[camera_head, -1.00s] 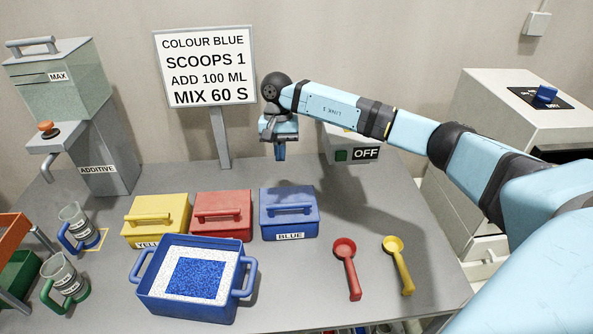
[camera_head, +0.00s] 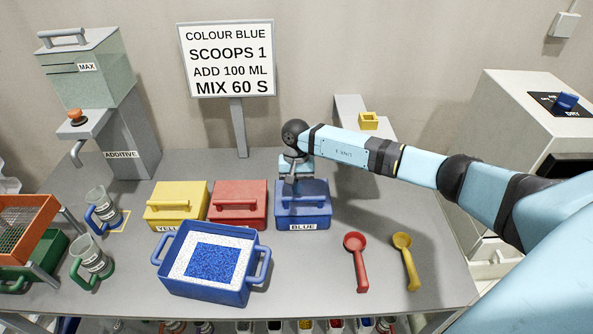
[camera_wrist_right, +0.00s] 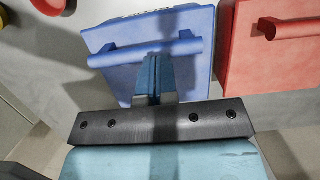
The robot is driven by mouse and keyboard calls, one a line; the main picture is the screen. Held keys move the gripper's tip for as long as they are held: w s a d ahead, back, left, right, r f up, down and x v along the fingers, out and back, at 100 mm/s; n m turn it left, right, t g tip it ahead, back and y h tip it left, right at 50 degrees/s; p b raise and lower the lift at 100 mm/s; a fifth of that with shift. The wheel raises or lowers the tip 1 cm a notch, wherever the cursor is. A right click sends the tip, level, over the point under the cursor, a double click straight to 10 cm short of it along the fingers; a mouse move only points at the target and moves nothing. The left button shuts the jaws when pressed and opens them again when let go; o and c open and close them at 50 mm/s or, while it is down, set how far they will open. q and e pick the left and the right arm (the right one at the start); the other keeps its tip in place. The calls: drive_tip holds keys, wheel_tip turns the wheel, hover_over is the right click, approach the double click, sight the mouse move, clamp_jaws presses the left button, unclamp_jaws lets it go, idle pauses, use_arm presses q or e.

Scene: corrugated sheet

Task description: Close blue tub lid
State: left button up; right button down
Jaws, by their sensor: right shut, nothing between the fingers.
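The blue tub (camera_head: 303,217) stands on the grey table with its blue lid (camera_head: 318,192) lying flat on top, so it looks closed. The lid has a bar handle (camera_head: 316,201) along its front part. My right gripper (camera_head: 290,195) is shut and empty, pointing down at the left part of the lid. In the right wrist view its fingers (camera_wrist_right: 154,78) overlap the lid (camera_wrist_right: 190,65) beside the handle (camera_wrist_right: 125,56); I cannot tell whether they touch. My left gripper is not in view.
A red tub (camera_head: 238,215) and a yellow tub (camera_head: 175,212) stand left of the blue one. A blue two-handled tray (camera_head: 205,290) of white and blue granules sits in front. A red scoop (camera_head: 357,262) and a yellow scoop (camera_head: 405,262) lie to the right.

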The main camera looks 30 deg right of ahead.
drive_tip(key=shift+f, duration=0.25)
drive_tip(key=shift+s+a+f+t+b, duration=0.15)
drive_tip(key=shift+s+f+t+b, duration=0.15)
drive_tip(key=shift+f+b, duration=0.45)
drive_tip(key=shift+w+r, duration=0.1)
drive_tip(key=shift+r, duration=0.15)
